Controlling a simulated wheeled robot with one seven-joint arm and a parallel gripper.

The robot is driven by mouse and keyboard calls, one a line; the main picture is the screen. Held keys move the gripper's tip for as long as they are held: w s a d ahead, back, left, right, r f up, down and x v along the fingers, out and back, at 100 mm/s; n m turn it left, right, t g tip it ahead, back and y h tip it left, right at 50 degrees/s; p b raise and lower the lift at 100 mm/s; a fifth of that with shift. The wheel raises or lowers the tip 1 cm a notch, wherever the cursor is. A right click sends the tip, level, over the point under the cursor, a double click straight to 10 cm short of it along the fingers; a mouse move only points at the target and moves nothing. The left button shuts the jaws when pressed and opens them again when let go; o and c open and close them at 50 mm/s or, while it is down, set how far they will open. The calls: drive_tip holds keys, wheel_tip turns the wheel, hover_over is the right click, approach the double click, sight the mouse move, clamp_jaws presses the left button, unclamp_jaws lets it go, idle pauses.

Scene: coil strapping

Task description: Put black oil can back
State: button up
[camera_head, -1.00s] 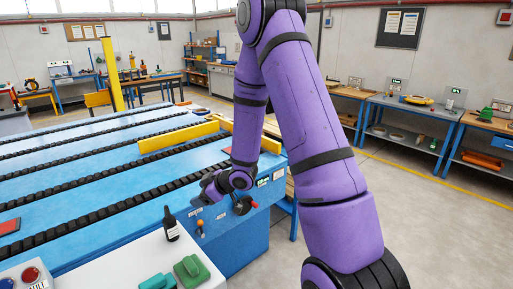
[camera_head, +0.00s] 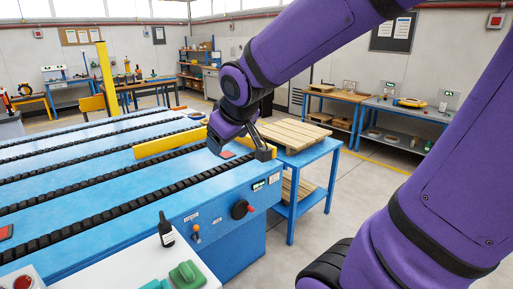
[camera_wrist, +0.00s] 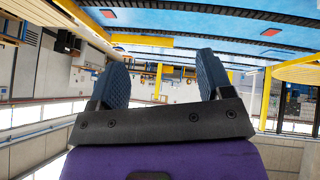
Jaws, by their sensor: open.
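The black oil can (camera_head: 166,232) is a small dark bottle with a thin spout and a pale label. It stands upright on the white worktop (camera_head: 135,262) at the lower left of the head view. My gripper (camera_head: 240,148) is above the near right edge of the blue conveyor machine, well behind and to the right of the can. In the wrist view my gripper (camera_wrist: 161,66) has its two blue ribbed fingers wide apart with nothing between them. The can does not show in the wrist view.
Green blocks (camera_head: 188,274) and a red-button box (camera_head: 22,283) sit on the white worktop. A yellow rail (camera_head: 176,140) crosses the blue conveyor (camera_head: 95,165). A blue table with wooden pallets (camera_head: 296,135) stands right of it. Grey floor is open at the right.

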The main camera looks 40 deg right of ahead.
drive_tip(key=s+a+r+g+y, duration=0.1)
drive_tip(key=s+a, duration=0.1)
drive_tip(key=s, duration=0.5)
drive_tip(key=s+a+r+m+g+y, duration=0.1)
drive_tip(key=s+a+r, duration=0.1)
drive_tip(key=s, duration=0.5)
drive_tip(key=shift+s+a+r+m, duration=0.2)
drive_tip(key=shift+m, duration=0.1)
